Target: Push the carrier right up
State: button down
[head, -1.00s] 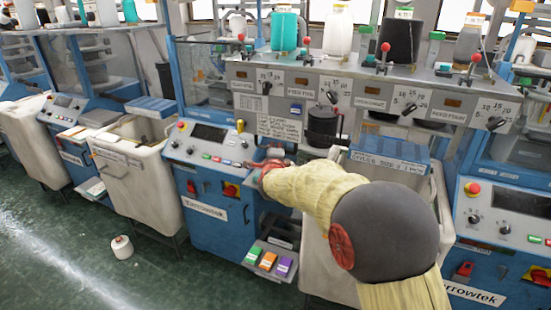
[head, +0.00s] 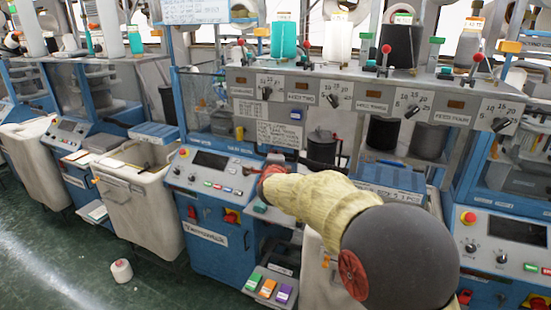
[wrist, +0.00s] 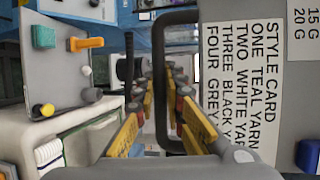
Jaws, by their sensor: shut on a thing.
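The carrier (head: 345,93) is the long grey panel with dials and levers across the machine in the head view, with several yarn cones above it. Its grey face (wrist: 228,110) fills the right of the wrist view, turned sideways, with a white style card (wrist: 262,75). A black loop handle (wrist: 163,45) stands on this face. My gripper (wrist: 160,88) has its yellow fingers either side of the handle's bar and is shut on it. In the head view the fingertips are hard to make out near the handle, below the card (head: 280,135).
The blue control console (head: 225,175) stands below left of the carrier. Dark spools (head: 383,133) stand under the carrier. A white bin (head: 135,195) stands left and a small cone (head: 121,271) lies on the green floor, which is open at lower left.

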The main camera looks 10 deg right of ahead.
jog(key=shift+r, duration=0.65)
jog(key=c, duration=2.1)
grip_release()
jog(key=shift+c, duration=0.2)
jog(key=o, duration=0.3)
jog(key=shift+f, duration=0.25)
jog(key=v, duration=1.2)
jog(key=shift+f, duration=0.2)
